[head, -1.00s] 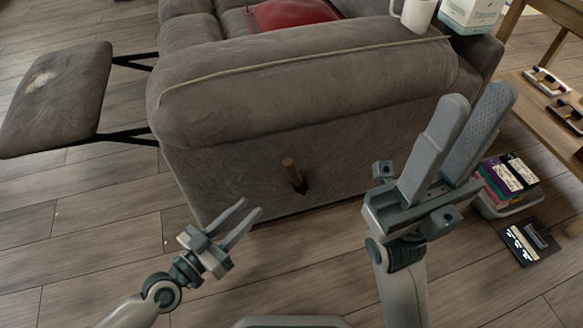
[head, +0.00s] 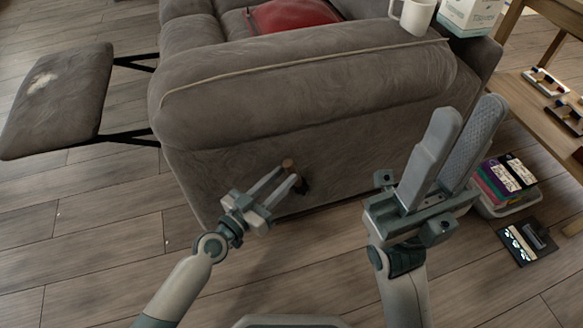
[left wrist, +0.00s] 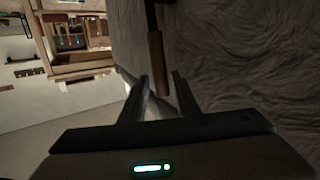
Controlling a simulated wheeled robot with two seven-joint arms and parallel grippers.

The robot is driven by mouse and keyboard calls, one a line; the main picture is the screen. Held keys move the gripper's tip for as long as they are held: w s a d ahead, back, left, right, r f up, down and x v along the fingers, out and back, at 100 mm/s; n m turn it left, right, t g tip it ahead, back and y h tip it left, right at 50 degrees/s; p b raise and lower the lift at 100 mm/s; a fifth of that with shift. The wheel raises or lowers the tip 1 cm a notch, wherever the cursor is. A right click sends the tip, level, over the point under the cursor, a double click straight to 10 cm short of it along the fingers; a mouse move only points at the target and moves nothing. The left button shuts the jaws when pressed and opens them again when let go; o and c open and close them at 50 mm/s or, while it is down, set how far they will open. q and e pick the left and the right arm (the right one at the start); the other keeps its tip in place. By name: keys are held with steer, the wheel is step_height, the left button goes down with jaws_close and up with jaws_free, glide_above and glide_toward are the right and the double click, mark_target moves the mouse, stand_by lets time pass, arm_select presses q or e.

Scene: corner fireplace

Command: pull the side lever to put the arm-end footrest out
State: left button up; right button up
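The side lever (head: 288,163), a short wooden handle on a dark mount, sticks out of the grey sofa arm's outer side (head: 225,180). My left gripper (head: 284,173) is at the lever with its fingers open. In the left wrist view the wooden lever handle (left wrist: 156,55) shows between the two open fingers (left wrist: 160,83), its end reaching down between them; I cannot tell whether either finger touches it. The footrest (head: 60,95), a grey pad with a pale patch, is out at the sofa's left on dark bars. My right gripper (head: 465,150) is open and empty, in front of the sofa's right part.
A white mug (head: 413,14) and a box (head: 468,14) stand at the sofa's back right. A red cushion (head: 292,14) lies on the seat. A wooden table (head: 540,105) and a bin of colourful items (head: 505,207) are at right. The floor at left front is clear.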

mark_target(288, 173)
arm_select(q)
steer(key=shift+x, duration=2.15)
jaws_close()
